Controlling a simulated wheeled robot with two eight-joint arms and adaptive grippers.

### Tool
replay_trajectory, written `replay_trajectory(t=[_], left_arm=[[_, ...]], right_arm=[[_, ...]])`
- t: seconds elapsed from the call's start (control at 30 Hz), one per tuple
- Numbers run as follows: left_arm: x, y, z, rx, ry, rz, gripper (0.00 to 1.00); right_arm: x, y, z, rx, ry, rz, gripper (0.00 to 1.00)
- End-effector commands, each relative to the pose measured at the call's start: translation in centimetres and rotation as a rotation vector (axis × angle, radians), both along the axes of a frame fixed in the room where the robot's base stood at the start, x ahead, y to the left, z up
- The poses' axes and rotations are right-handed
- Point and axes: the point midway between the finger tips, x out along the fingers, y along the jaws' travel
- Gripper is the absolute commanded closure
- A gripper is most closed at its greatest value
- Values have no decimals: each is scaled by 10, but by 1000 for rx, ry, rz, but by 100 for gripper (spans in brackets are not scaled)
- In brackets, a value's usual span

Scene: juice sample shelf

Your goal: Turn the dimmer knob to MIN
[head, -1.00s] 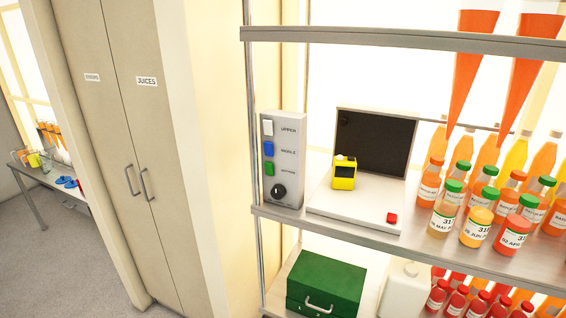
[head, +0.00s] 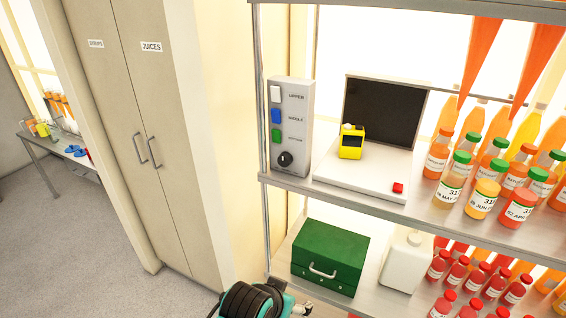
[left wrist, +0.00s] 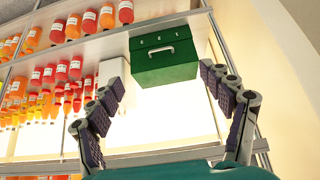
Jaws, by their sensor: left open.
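The dimmer knob (head: 285,159) is a round black knob at the bottom of a grey switch panel (head: 303,127). The panel stands at the left end of the upper shelf, with white, blue and green switches above the knob. The knob's exact setting is too small to read. My left arm shows at the bottom edge of the head view, below the shelf and well apart from the knob. In the left wrist view my left gripper (left wrist: 167,117) is open and empty, its fingers spread wide. The knob is not in that view. My right gripper is not in view.
A light box with a dark panel (head: 385,114) and a yellow device (head: 351,142) stand right of the switches. A green case (head: 330,257) and white jug (head: 405,262) are on the lower shelf. Several bottles (head: 480,200) fill the right. The shelf edge (head: 400,218) juts below the knob.

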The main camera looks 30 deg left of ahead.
Motion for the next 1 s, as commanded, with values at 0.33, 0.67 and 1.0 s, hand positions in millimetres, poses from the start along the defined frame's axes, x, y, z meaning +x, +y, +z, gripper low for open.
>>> replay_trajectory(t=[0.33, 0.67, 1.0], left_arm=[[83, -17, 52, -159, -260, -169, 45], [179, 94, 155, -79, -830, -84, 45], [197, 144, 171, 2, -952, 2, 45]], right_arm=[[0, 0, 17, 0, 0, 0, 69], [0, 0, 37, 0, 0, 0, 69], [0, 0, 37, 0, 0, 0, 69]])
